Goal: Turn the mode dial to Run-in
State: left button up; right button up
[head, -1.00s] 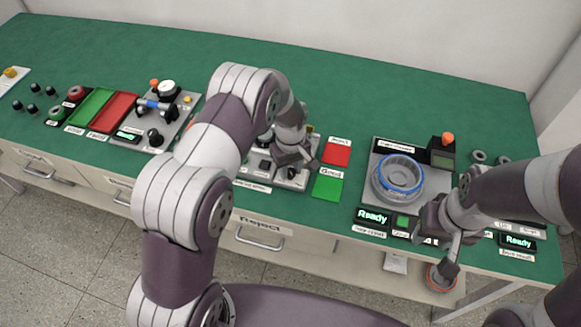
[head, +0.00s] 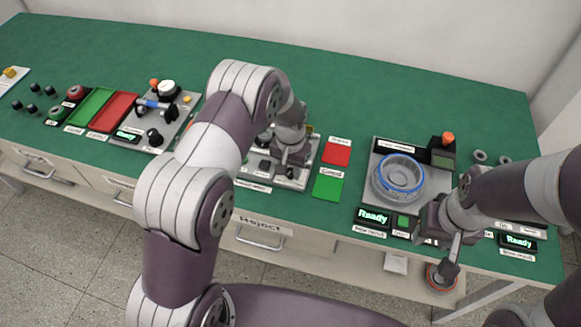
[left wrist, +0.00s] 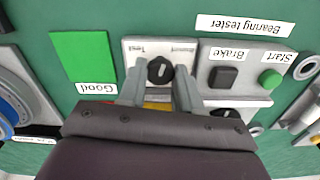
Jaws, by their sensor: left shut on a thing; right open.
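The bearing tester's mode dial (left wrist: 160,70) is a black knob on a light panel in the left wrist view, which shows the tester upside down. Small labels stand at both sides of it; the left one seems to read Test, and the right one is too small to read surely. The dial's white mark is small and its setting is unclear. My left gripper (left wrist: 160,88) has its fingers on either side of the dial, shut on it. In the head view the left gripper (head: 291,160) hides the dial. My right gripper (head: 447,250) is open at the table's front edge.
Beside the dial are a dark Brake button (left wrist: 223,77) and a green Start button (left wrist: 270,79). A green Good pad (head: 327,186) and a red Reject pad (head: 336,152) lie right of the tester. A blue-ringed hub (head: 399,172) sits on the right station.

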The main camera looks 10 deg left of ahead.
aim_at(291, 171)
pick_arm(q)
jog(key=m, duration=0.5)
jog(key=shift+w+r, duration=0.1)
jog(key=shift+w, duration=0.05)
dwell(0.6)
jog(key=o, duration=1)
jog(key=shift+o, duration=0.2)
notch_tip(291, 171, up, 13)
jog(key=b, duration=0.1)
jog(key=shift+b, duration=0.3)
jog(key=s+a+n, duration=0.2)
jog(key=s+n, duration=0.1)
jog(key=s, duration=0.7)
jog(key=s+a+r+n+t, duration=0.1)
jog(key=s+n, duration=0.3)
jog(key=s, duration=0.6)
jog(key=shift+s+a+r, duration=0.15)
jog(key=shift+a+r, duration=0.15)
jog(key=shift+a, duration=0.3)
